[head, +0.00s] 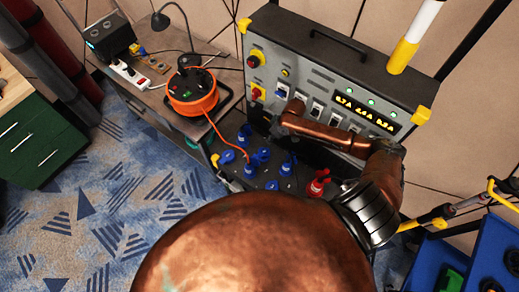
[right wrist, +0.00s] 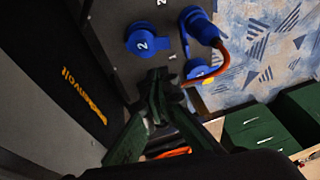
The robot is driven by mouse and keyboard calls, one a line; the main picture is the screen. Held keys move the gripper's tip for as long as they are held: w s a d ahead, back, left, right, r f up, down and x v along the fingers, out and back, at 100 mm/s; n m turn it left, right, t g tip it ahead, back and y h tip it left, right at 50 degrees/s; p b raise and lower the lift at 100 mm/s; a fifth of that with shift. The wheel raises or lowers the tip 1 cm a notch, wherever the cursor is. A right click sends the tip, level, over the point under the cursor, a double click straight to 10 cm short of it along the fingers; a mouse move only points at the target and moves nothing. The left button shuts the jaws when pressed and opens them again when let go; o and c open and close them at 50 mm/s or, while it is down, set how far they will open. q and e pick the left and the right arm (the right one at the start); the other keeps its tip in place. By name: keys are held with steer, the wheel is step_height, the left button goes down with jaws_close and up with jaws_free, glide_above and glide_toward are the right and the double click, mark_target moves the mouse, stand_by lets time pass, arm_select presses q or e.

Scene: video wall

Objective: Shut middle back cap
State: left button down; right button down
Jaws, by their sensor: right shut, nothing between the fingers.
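Several blue capped sockets stand on the dark ledge of the grey power box (head: 340,72), in a back and a front row. The blue pieces nearest the middle back are one (head: 262,154) and one further right (head: 288,164). The fingers are shut and empty, apart from the cap in the picture. In the head view the copper right arm hides most of that gripper. I cannot tell whether the cap is fully shut. My left gripper is out of view.
An orange cable reel (head: 192,92) stands on a bench at left, its cable running to a blue plug (right wrist: 200,25). A red socket (head: 318,183) is at the ledge's right. The box's upright panel is close behind the arm. Carpet (head: 110,200) lies open at left.

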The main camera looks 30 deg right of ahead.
mark_target(261, 157)
steer(key=x, duration=0.7)
steer(key=s+x, duration=0.1)
steer(key=x, duration=0.3)
steer(key=shift+a+f+p, duration=0.3)
steer(key=shift+a+f, duration=0.25)
steer(key=shift+f, duration=0.3)
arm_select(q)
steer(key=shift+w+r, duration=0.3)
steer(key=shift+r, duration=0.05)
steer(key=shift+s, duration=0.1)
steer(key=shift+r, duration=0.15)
arm_select(e)
steer(key=shift+s+a+f, duration=0.15)
steer(key=shift+a+f, duration=0.25)
steer(key=shift+f, duration=0.05)
arm_select(q)
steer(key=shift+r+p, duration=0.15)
steer(key=shift+p, duration=0.15)
arm_select(e)
steer(key=shift+r, duration=0.15)
